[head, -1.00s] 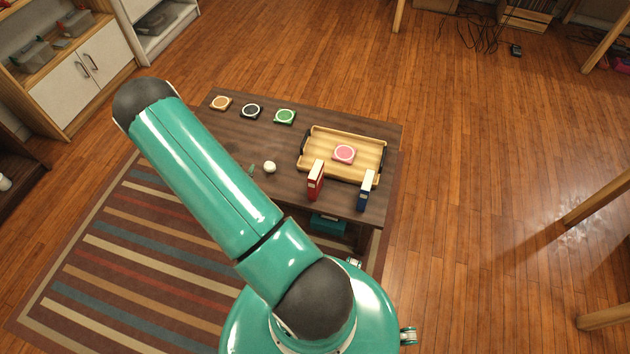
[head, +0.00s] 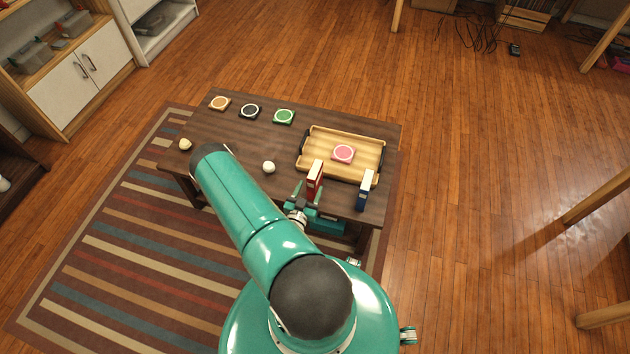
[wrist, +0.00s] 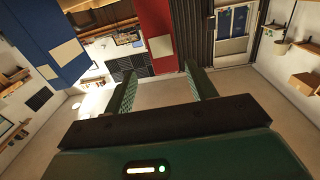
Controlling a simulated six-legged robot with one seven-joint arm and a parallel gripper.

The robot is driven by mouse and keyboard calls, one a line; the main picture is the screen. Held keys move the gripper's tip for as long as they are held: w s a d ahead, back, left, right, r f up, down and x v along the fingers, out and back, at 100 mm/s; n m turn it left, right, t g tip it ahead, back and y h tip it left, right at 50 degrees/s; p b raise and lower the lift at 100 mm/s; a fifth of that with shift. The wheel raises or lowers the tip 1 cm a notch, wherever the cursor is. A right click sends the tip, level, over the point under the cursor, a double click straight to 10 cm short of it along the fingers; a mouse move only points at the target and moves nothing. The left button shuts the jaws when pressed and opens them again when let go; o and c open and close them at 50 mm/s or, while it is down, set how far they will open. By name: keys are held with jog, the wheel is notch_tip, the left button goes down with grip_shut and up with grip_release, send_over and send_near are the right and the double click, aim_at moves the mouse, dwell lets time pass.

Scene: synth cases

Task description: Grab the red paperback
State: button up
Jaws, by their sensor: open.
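The red paperback (head: 316,174) stands upright at the near edge of the dark wooden table, in front of the tray. In the wrist view it shows as a red panel (wrist: 155,22) with a pale label, at the top of the picture. My gripper (head: 307,191) is open and empty, low at the table's near edge, just on the near side of the red paperback. In the wrist view the two green fingers (wrist: 160,70) point toward the book, which appears ahead of the gap between them. I cannot tell whether a fingertip touches it.
A blue book (head: 365,191) stands to the right; it also shows in the wrist view (wrist: 50,38). The wooden tray (head: 372,177) holds a pink coaster (head: 343,154). A white ball (head: 268,167) lies left of the gripper, and a yellowish ball (head: 185,144) is at the table's left end.

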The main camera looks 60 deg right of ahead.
aim_at(312, 182)
jog(key=d, duration=0.3)
jog(key=shift+w+d, duration=0.15)
jog(key=shift+w, duration=0.05)
jog(key=d, duration=0.2)
jog(key=w+d, duration=0.1)
jog(key=d, duration=0.2)
jog(key=shift+w+d+r, duration=0.1)
jog(key=shift+w, duration=0.05)
grip_shut()
